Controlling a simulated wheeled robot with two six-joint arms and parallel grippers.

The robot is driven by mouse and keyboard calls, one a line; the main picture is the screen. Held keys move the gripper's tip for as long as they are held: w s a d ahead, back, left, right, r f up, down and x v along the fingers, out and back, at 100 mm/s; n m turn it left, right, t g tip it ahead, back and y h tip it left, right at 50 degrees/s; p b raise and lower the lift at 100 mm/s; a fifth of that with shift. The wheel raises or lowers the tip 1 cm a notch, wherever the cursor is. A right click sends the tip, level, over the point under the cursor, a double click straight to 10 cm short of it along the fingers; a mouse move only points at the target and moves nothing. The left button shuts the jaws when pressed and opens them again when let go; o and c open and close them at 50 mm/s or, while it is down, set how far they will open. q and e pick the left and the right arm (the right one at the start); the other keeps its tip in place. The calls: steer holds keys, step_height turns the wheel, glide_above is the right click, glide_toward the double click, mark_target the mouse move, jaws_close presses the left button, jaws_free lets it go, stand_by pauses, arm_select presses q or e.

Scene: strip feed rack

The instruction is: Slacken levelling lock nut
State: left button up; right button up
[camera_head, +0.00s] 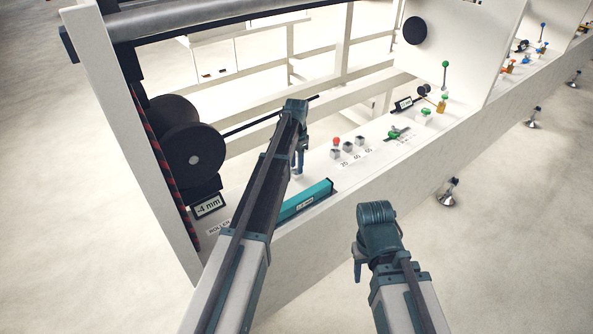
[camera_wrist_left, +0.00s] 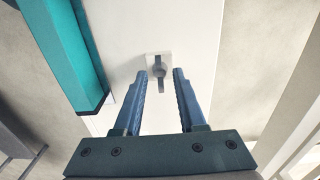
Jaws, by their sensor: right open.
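A small grey winged fitting (camera_wrist_left: 159,72) on a square light plate stands on the white rail in the left wrist view. It may be the lock nut; I cannot tell for sure. My left gripper (camera_wrist_left: 160,80) is open, with one finger on each side of the fitting and visible gaps to both. In the head view my left gripper (camera_head: 299,168) points down at the rail, beside the teal bar (camera_head: 304,201), and largely hides the fitting. My right gripper (camera_head: 362,262) is open and empty, in front of the rack's front face.
The teal bar with a small display lies close by the left gripper. Push buttons (camera_head: 348,147) and green-topped levers (camera_head: 426,112) stand further right on the rail. A black roller (camera_head: 188,137) and a "-4 mm" display (camera_head: 208,206) are at left. A levelling foot (camera_head: 448,192) stands on clear floor.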

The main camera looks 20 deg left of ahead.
arm_select(q)
jaws_close()
stand_by(0.6)
steer(key=n, duration=0.4)
steer(key=shift+n, duration=2.5)
